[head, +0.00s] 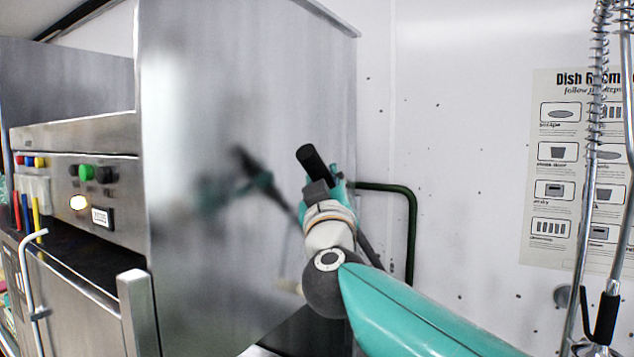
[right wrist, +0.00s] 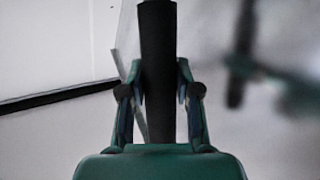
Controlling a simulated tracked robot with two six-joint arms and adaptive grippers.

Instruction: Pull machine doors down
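The machine door (head: 250,130) is a large brushed-steel hood panel, and its side face fills the middle of the head view. A black cylindrical door handle (head: 312,160) stands out beside its right edge, tilted. My right gripper (head: 327,186) is at this handle, and its fingers are partly hidden by its own wrist in the head view. In the right wrist view the black handle (right wrist: 158,60) runs upright between the two green fingers (right wrist: 160,85), which close in on both sides of it. My left gripper is not in view.
A control panel (head: 85,190) with coloured buttons and a lit lamp is at the left. A dark green pipe (head: 412,230) runs along the white wall behind my right arm. A spray hose (head: 590,180) hangs at the right before a dish room poster (head: 550,170).

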